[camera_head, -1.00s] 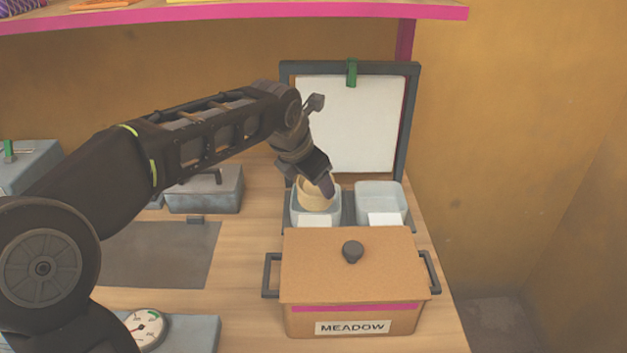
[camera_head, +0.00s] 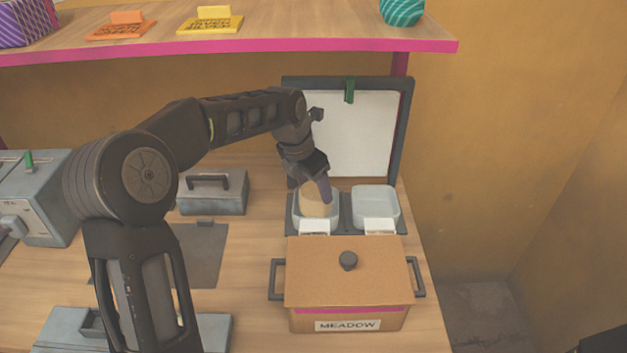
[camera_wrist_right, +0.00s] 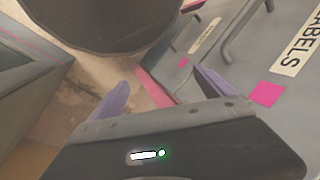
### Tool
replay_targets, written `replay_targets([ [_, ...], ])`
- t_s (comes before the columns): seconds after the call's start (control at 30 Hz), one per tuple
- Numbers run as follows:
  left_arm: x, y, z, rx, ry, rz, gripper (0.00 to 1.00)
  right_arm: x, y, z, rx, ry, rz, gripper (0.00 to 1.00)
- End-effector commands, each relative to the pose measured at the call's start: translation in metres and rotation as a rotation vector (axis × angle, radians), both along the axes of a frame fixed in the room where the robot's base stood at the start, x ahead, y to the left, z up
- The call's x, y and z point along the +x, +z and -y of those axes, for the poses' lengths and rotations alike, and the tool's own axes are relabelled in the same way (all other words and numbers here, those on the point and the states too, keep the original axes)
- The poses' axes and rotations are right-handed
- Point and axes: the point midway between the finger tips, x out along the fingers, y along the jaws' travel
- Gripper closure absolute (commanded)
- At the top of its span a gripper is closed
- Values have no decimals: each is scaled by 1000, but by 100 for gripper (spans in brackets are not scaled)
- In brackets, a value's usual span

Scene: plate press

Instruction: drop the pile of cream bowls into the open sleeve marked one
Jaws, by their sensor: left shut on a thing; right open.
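The pile of cream bowls (camera_head: 314,202) is at the left one of two pale open sleeves, its upper part showing above the rim. My left gripper (camera_head: 324,186) points down and is shut on the bowls, covering part of them. The left sleeve (camera_head: 301,222) has a white tag (camera_head: 313,227) too small to read. The right sleeve (camera_head: 375,200) looks empty, and its tag (camera_head: 380,225) is also unreadable. In the right wrist view my right gripper (camera_wrist_right: 165,96) is open, with nothing between its purple fingers.
A brown lidded box (camera_head: 345,275) marked MEADOW stands in front of the sleeves. An upright framed white panel (camera_head: 362,135) stands behind them. A grey handled block (camera_head: 212,192) is to the left. A pink-edged shelf (camera_head: 300,44) runs above.

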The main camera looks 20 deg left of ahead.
Motion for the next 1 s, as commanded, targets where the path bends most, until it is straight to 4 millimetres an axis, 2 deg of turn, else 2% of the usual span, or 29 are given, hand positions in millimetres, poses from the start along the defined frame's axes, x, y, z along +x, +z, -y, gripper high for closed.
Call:
replay_targets([
  [0.03, 0, -4, 0, 0, 0, 2, 79, 0, -5, 0, 0, 0, 1, 8],
  [0.47, 1, -8, 0, 1, 0, 4, 79, 1, -7, 0, 0, -1, 2, 8],
  [0.5, 1, -6, 0, 1, 0, 4, 30, 1, -5, 0, 0, 0, 1, 8],
  [0.73, 0, -6, 0, 1, 0, 4, 12, 1, -5, 0, 0, 0, 1, 8],
  [1.0, 0, -5, 0, 1, 0, 4, 12, 1, -4, 0, 0, 0, 1, 8],
])
